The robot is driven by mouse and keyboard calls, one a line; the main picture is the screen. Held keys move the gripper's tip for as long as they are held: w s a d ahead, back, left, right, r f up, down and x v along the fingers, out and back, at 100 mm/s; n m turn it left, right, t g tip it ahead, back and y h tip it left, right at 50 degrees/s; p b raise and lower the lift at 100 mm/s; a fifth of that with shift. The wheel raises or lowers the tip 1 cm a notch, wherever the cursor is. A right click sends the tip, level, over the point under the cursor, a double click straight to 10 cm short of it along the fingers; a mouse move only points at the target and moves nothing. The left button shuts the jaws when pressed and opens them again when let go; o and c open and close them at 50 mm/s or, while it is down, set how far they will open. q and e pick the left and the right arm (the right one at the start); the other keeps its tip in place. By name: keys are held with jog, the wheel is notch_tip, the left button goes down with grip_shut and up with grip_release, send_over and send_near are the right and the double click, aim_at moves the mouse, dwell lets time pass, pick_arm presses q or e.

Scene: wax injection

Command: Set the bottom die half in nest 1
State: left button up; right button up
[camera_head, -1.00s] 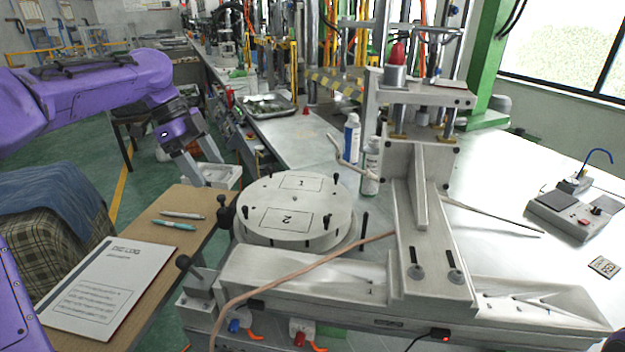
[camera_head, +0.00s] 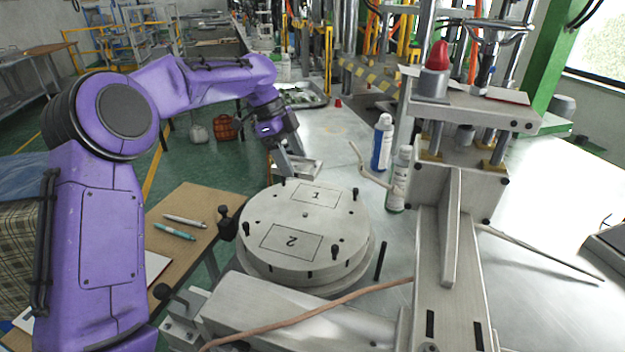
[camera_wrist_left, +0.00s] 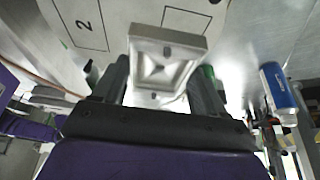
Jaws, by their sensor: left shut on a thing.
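The round turntable (camera_head: 360,232) carries rectangular outlines marked 1 and 2. Nest 1 (camera_head: 326,201) is at the back and nest 2 (camera_head: 291,256) is nearer; short black pins stand around them. My left gripper (camera_head: 284,164) is beyond the turntable's back edge, near nest 1. It is shut on a light grey die half, which also shows partly in the head view (camera_head: 306,168). In the left wrist view, the die half (camera_wrist_left: 165,72) sits between the two fingers, a square block with a recessed face. Contact with the turntable cannot be told. My right gripper is not in view.
A blue-and-white bottle (camera_head: 382,143) and a green-and-white bottle (camera_head: 398,180) stand right of the turntable. The grey press (camera_head: 460,190) rises at the right. A hose (camera_head: 330,312) crosses in front. A wooden side table (camera_head: 190,205) with pens is at left.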

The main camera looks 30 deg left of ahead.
pick_arm(q)
send_over(316, 195)
jog(key=a, duration=0.2)
jog(key=f, duration=0.5)
jog(key=shift+s+d+p, duration=0.15)
jog(key=shift+s+p, duration=0.15)
jog(key=f, duration=0.1)
jog(key=f+p, duration=0.1)
jog(key=f, duration=0.1)
jog(key=shift+w+d+f, duration=0.15)
jog(key=shift+w+f, duration=0.05)
jog(key=shift+f, duration=0.2)
jog(key=shift+f, duration=0.1)
jog(key=o, duration=1.2)
jog(key=v, duration=1.2)
